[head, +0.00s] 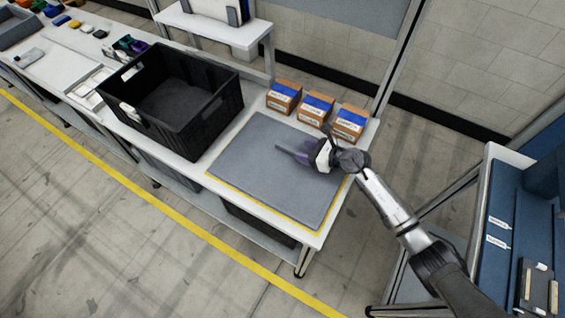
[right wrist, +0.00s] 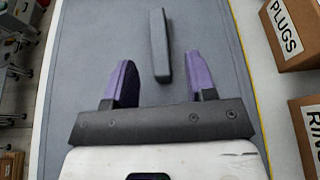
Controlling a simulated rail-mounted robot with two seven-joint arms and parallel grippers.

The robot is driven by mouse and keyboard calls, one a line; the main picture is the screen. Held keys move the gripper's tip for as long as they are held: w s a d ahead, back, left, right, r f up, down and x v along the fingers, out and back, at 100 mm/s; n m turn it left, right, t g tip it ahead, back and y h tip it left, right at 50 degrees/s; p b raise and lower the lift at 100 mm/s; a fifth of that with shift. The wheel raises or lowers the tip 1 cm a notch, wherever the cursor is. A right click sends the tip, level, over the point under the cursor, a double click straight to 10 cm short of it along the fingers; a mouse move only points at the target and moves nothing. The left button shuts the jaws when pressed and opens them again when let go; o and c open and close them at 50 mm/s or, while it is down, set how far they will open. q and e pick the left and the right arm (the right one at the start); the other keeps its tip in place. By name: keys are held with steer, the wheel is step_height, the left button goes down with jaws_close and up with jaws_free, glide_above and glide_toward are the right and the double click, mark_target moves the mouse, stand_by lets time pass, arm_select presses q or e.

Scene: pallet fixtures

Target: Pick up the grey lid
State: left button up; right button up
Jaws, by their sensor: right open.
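A narrow dark grey bar-shaped piece, which looks like the grey lid (right wrist: 159,43), lies on the grey mat in the right wrist view. In the head view only a small dark sliver near the fingers may be it. My right gripper (right wrist: 160,68) is open, with its purple fingers on either side of the lid's near end in the picture. The lid extends beyond the fingertips, and nothing is held. In the head view the right gripper (head: 297,153) is low over the mat; its exact height is hard to tell. My left gripper is not in view.
The grey mat (head: 250,175) is otherwise clear. A black crate (head: 222,118) stands to its left on the white bench. Several labelled cardboard boxes, one reading PLUGS (right wrist: 296,30), line the mat's far side. A blue rack (head: 510,205) stands at the right.

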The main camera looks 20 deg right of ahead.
mark_target(289, 148)
steer(key=shift+b+x, duration=0.35)
steer(key=shift+x, duration=2.15)
steer(key=shift+c, duration=0.3)
jaws_close()
steer(key=shift+r, duration=0.1)
